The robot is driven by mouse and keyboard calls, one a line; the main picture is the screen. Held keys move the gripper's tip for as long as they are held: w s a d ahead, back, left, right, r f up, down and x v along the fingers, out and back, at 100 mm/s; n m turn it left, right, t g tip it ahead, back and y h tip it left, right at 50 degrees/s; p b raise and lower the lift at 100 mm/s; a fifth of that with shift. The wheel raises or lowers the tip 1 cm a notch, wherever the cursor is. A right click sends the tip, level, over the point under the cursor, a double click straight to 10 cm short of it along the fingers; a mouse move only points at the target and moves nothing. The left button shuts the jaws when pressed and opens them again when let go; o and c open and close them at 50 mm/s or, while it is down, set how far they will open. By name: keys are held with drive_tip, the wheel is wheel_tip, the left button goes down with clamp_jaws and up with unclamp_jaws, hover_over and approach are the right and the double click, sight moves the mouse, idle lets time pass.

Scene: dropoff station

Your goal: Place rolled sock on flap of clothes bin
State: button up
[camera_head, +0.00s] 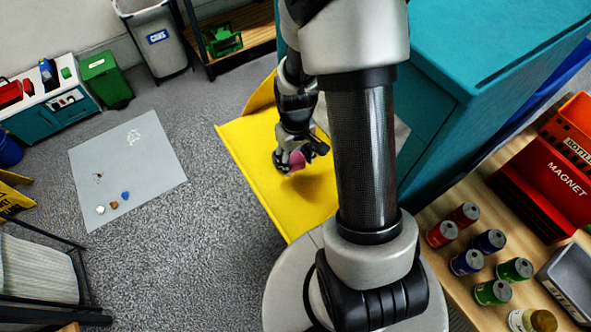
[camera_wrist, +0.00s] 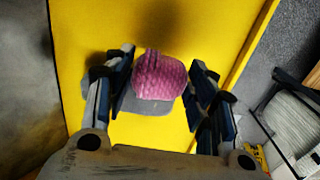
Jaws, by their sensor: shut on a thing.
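The rolled sock is pink (camera_wrist: 158,77) and sits between the two fingers of my gripper (camera_wrist: 160,85) in the wrist view. My gripper is shut on it. In the head view my gripper (camera_head: 296,160) is over the yellow flap (camera_head: 250,150), with a bit of the pink sock (camera_head: 297,161) showing at the fingers. The flap juts from the teal clothes bin (camera_head: 440,60). A shadow lies on the flap below the gripper. I cannot tell whether the sock touches the flap. My arm hides part of the flap and the bin front.
A wooden table (camera_head: 460,275) at the right holds several cans and a red magnet bin (camera_head: 550,180). A grey mat (camera_head: 125,165) with small items lies on the carpet at the left. The carpet between mat and flap is clear.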

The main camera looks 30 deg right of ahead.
drive_tip(key=shift+f+b, duration=0.7)
drive_tip(key=shift+f, duration=1.85)
drive_tip(key=shift+f, duration=0.2)
drive_tip(key=o, duration=1)
drive_tip(key=shift+r, duration=0.1)
wheel_tip(320, 180, up, 12)
drive_tip(key=p, duration=0.4)
wheel_tip(320, 180, up, 6)
hover_over(296, 176)
drive_tip(key=a, duration=0.2)
drive_tip(key=s+a+r+t, duration=0.2)
drive_tip(key=s+r, duration=0.1)
drive_tip(key=r, duration=0.3)
drive_tip(key=s+a+r+t, duration=0.1)
drive_tip(key=s+a+r, duration=0.2)
drive_tip(key=r, duration=0.4)
drive_tip(key=s+a+r+t, duration=0.1)
drive_tip(key=s+a+r, duration=0.1)
drive_tip(key=s+r, duration=0.2)
drive_tip(key=s, duration=0.3)
drive_tip(key=shift+s+a+r+t, duration=0.15)
drive_tip(key=shift+s+a+t, duration=0.05)
drive_tip(key=shift+a+t, duration=0.15)
